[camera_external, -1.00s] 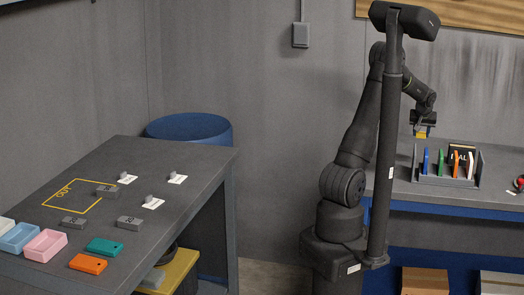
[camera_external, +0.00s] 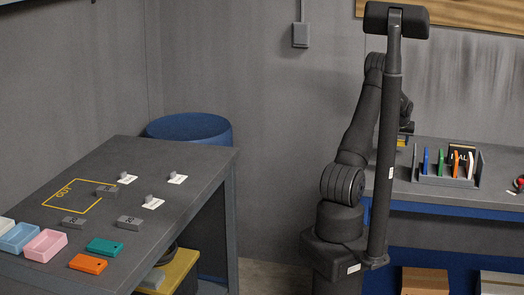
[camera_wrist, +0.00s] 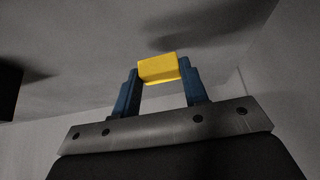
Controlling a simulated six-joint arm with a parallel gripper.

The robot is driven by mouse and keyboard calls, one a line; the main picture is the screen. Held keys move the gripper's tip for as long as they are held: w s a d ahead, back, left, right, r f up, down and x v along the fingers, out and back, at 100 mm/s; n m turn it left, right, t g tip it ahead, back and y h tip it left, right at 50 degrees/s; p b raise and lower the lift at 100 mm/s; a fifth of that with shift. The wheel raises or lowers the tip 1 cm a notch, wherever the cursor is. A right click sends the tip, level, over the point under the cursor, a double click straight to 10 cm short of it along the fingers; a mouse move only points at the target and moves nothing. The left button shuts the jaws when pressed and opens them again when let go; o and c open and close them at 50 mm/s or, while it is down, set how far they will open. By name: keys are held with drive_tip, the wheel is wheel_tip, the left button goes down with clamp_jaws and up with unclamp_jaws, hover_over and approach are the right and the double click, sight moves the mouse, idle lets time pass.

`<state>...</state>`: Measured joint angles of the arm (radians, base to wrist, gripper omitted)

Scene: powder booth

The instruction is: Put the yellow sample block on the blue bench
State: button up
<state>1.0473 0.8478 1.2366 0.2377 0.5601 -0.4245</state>
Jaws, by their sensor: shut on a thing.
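The yellow sample block (camera_wrist: 158,68) is held between the two blue fingers of my gripper (camera_wrist: 160,80) in the wrist view. In the external view the block (camera_external: 401,143) shows as a small yellow patch beside the dark upright post. My gripper (camera_external: 405,128) is partly hidden there by my arm and the post. It appears near the left end of the bench with the blue front (camera_external: 450,209) at the right; I cannot tell its height above the top.
A grey rack (camera_external: 448,181) with several coloured upright pieces stands on the right bench. A dark table (camera_external: 150,220) at the left holds grey blocks, pink and blue trays, and teal and orange pieces. A blue drum (camera_external: 190,128) stands behind it.

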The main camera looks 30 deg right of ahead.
sight(399, 153)
drive_tip(key=shift+f, duration=1.65)
drive_tip(key=shift+f, duration=0.2)
drive_tip(key=o, duration=1)
drive_tip(key=shift+r, duration=0.25)
drive_tip(key=v, duration=1.2)
